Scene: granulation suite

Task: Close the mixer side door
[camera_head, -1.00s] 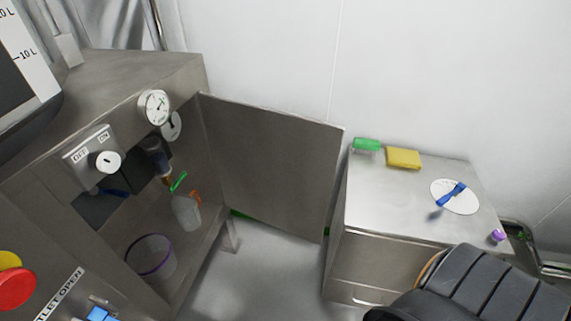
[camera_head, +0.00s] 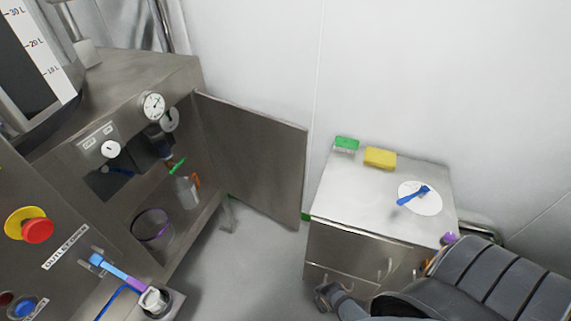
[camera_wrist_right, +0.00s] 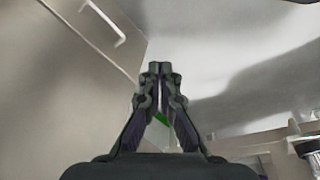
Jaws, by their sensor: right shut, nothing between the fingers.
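The mixer side door (camera_head: 262,150) is a flat grey metal panel. It stands wide open, hinged at the right edge of the mixer cabinet (camera_head: 115,75), reaching toward the side cabinet. The compartment behind it is exposed. My right gripper (camera_head: 327,294) is low in front of the side cabinet, below the door and to the right of its free edge, apart from it. In the right wrist view the right gripper (camera_wrist_right: 160,70) has its fingertips together with nothing between them. My left gripper is not in view.
A side cabinet (camera_head: 335,205) at the right carries a green block (camera_head: 346,143), a yellow sponge (camera_head: 380,157) and a white disc (camera_head: 434,203) with a blue tool. Floor (camera_head: 235,270) is clear between the cabinets.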

